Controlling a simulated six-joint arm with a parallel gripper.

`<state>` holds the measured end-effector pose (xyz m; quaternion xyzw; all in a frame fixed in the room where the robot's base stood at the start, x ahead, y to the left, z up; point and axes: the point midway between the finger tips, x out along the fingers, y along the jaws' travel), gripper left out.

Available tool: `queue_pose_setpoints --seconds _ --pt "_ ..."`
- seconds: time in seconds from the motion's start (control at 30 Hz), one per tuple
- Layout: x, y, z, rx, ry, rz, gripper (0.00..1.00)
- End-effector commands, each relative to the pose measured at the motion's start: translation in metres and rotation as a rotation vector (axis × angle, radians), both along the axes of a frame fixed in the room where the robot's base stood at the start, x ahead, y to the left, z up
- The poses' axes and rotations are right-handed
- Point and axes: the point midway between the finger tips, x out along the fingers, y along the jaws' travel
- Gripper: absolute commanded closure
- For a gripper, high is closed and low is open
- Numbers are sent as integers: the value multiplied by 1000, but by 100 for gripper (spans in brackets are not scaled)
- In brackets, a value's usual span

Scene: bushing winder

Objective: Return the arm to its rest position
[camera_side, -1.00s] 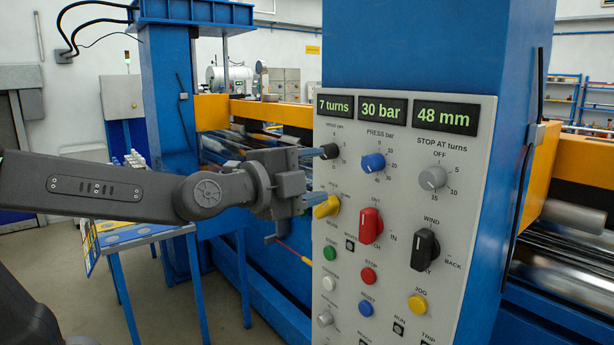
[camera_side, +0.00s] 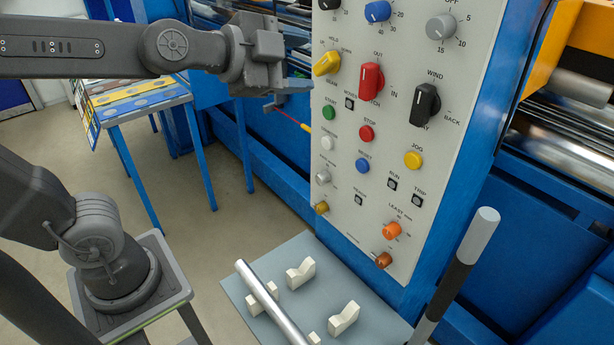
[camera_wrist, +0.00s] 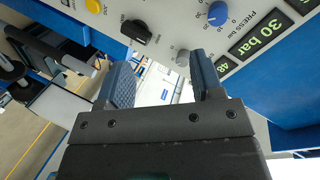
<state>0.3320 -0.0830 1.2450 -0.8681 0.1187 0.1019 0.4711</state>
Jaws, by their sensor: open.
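My gripper (camera_side: 298,66) is at the upper middle of the side view, beside the left edge of the control panel (camera_side: 345,180). Its lower finger shows near the yellow knob (camera_side: 327,63), and the upper finger is hard to make out. In the wrist view my gripper (camera_wrist: 163,82) has its two fingers apart with nothing between them. Panel knobs lie beyond the fingers there: a grey knob (camera_wrist: 182,57), a blue knob (camera_wrist: 217,13) and a black knob (camera_wrist: 136,32).
A red knob (camera_side: 370,82) and another black knob (camera_side: 425,104) stick out of the panel. Below is a grey tray (camera_side: 236,291) with a metal rod (camera_side: 270,300) and white blocks (camera_side: 301,273). A black-and-silver bar (camera_side: 463,262) stands right. A blue-legged table (camera_side: 198,155) is at left.

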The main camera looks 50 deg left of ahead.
Motion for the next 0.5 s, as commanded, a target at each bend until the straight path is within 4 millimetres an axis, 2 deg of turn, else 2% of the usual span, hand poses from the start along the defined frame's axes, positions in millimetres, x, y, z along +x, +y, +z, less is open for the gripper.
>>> queue_pose_setpoints --seconds 0.17,0.3,0.5 --pt "-37 3 -46 -293 298 110 40" --pt "-70 12 -80 -490 518 298 40" --pt "-112 27 -112 -671 712 597 40"
